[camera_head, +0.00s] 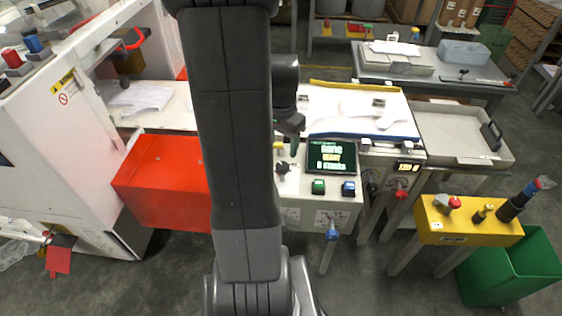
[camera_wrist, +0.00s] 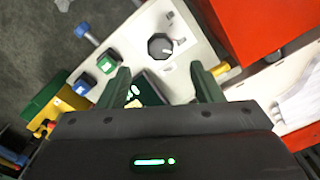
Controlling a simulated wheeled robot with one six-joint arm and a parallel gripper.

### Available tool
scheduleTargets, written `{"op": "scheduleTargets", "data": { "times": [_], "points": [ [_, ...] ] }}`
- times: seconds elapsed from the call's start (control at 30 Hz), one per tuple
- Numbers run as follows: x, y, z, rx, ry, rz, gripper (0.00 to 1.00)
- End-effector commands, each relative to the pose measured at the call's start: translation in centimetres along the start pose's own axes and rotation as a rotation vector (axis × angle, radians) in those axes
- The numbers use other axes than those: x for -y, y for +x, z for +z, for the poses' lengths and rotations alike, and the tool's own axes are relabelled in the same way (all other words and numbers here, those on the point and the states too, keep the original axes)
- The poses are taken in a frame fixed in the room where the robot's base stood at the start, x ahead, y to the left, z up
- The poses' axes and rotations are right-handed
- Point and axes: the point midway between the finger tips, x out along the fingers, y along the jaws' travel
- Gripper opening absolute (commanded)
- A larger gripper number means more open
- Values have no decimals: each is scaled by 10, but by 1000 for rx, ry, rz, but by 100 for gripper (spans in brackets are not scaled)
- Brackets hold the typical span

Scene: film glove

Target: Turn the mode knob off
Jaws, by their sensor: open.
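The mode knob is a dark round knob with a white pointer mark. It sits on the white control panel and shows in the wrist view (camera_wrist: 160,46), just ahead of and between my fingertips. In the head view the knob (camera_head: 283,168) shows beside my arm, on the left part of the panel (camera_head: 340,205). My gripper (camera_wrist: 158,74) is open and empty, its two dark green fingers spread wider than the knob. In the head view my gripper (camera_head: 291,138) hangs above the panel. I cannot tell its exact height over the knob.
A lit screen (camera_head: 332,156) stands right of the knob, with a green button (camera_head: 318,187) and a blue button (camera_head: 348,188) below it. A red bin (camera_head: 160,182) is to the left. A yellow box with controls (camera_head: 468,222) stands to the right.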

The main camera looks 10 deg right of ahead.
Motion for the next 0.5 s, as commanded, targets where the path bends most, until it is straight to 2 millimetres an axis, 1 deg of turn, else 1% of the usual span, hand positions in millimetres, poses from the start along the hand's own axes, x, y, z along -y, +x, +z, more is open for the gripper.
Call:
{"op": "scheduleTargets", "data": {
  "times": [0.03, 0.2, 0.3, 0.5],
  "points": [
    [-1, 12, 1, 5, 0, 4, 59],
    [0, 45, 1, 4, -1, 3, 59],
    [-1, 61, 1, 3, -1, 3, 59],
    [0, 80, 0, 1, -1, 1, 59]
  ]
}}
